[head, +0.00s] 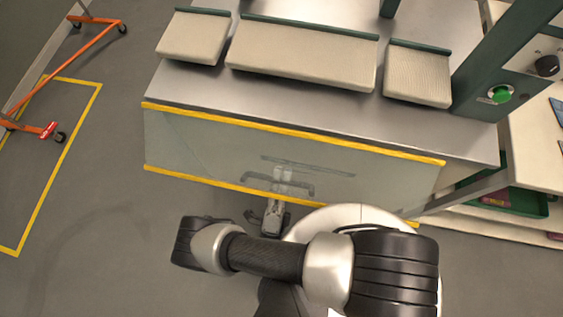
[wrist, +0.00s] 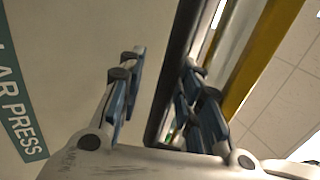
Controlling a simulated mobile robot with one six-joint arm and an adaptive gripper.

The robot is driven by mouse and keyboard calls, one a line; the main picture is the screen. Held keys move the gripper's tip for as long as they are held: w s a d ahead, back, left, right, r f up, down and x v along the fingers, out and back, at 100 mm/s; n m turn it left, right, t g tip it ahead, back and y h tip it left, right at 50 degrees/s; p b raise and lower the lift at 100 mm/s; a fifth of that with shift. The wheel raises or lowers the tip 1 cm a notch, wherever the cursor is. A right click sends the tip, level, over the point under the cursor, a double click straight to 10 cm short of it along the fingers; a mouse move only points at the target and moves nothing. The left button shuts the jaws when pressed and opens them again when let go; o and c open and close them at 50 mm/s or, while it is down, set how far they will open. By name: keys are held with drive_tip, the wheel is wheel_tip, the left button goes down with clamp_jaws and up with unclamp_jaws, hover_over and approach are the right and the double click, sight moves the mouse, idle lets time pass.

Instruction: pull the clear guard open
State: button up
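The clear guard (head: 215,145) is a see-through panel with yellow top and bottom edges, at the front of the grey press table. A yellow edge also shows in the wrist view (wrist: 252,60). A dark bar handle (head: 250,176) shows near the guard's lower middle; it runs between my fingers in the wrist view (wrist: 182,65). My gripper (head: 284,174) is seen through the panel, at the handle. In the wrist view my gripper (wrist: 160,95) is open, with the bar nearer the right finger and a gap to the left finger. Whether the right finger touches it is unclear.
Several beige padded boards (head: 300,58) lie on the table (head: 270,110). A green post (head: 490,75) with a green button (head: 500,94) stands at right. An orange wheeled rail (head: 70,50) stands at left. Floor (head: 100,220) at lower left is clear.

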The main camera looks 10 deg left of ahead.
drive_tip(key=v, duration=0.7)
drive_tip(key=shift+s, duration=0.2)
drive_tip(key=shift+f, duration=0.1)
idle(0.6)
